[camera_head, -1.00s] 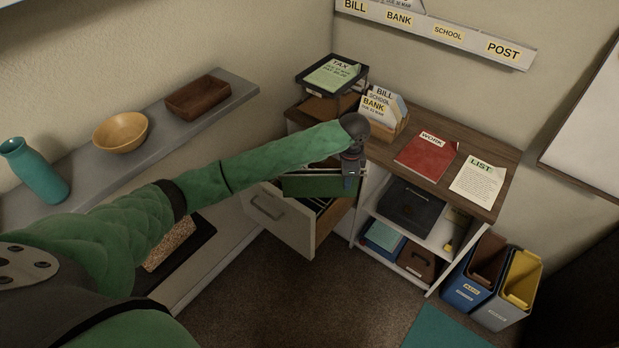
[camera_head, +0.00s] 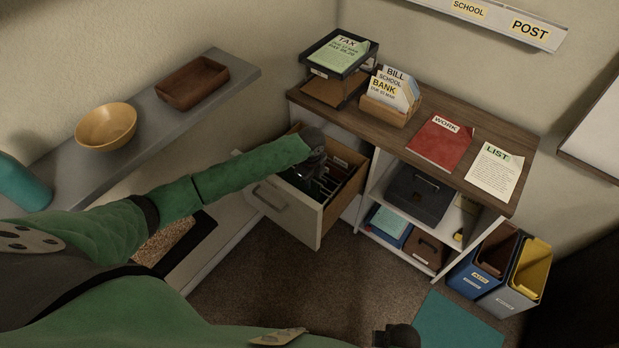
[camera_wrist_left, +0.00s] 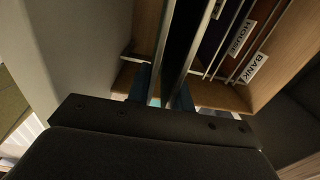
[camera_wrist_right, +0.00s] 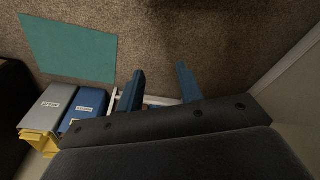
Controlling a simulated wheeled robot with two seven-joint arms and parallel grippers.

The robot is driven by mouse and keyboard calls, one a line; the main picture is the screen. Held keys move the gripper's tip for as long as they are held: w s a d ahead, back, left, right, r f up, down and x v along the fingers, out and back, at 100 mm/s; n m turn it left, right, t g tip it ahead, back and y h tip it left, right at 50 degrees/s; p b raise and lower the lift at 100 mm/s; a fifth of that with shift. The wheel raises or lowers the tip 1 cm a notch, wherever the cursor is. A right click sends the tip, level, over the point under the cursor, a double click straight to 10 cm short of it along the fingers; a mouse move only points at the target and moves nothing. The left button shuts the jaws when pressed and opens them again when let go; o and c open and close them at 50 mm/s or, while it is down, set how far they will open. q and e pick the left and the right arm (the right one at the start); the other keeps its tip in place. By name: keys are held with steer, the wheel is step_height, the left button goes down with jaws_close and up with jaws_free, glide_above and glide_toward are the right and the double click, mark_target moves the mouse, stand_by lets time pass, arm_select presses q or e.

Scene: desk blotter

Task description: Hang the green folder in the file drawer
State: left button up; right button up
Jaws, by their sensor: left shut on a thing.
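The file drawer (camera_head: 283,212) is pulled open under the left end of the wooden-topped unit. My left gripper (camera_head: 312,178) is down in the drawer's opening. In the left wrist view the gripper (camera_wrist_left: 162,98) is shut on the green folder (camera_wrist_left: 183,38), seen edge-on as a dark panel between two metal strips. The folder's green face is hidden in the head view, and I cannot tell whether it rests on the rails. Other hanging files labelled HOUSE and BANK (camera_wrist_left: 256,68) are beside it. My right gripper (camera_wrist_right: 160,85) is open and empty above the floor.
On the unit's top are a paper tray (camera_head: 338,52), a letter holder (camera_head: 388,110), a red WORK folder (camera_head: 440,142) and a LIST sheet (camera_head: 494,172). Two bins (camera_head: 500,270) stand at right. A grey shelf (camera_head: 150,118) is at left.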

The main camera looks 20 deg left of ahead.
steer(key=shift+f, duration=0.15)
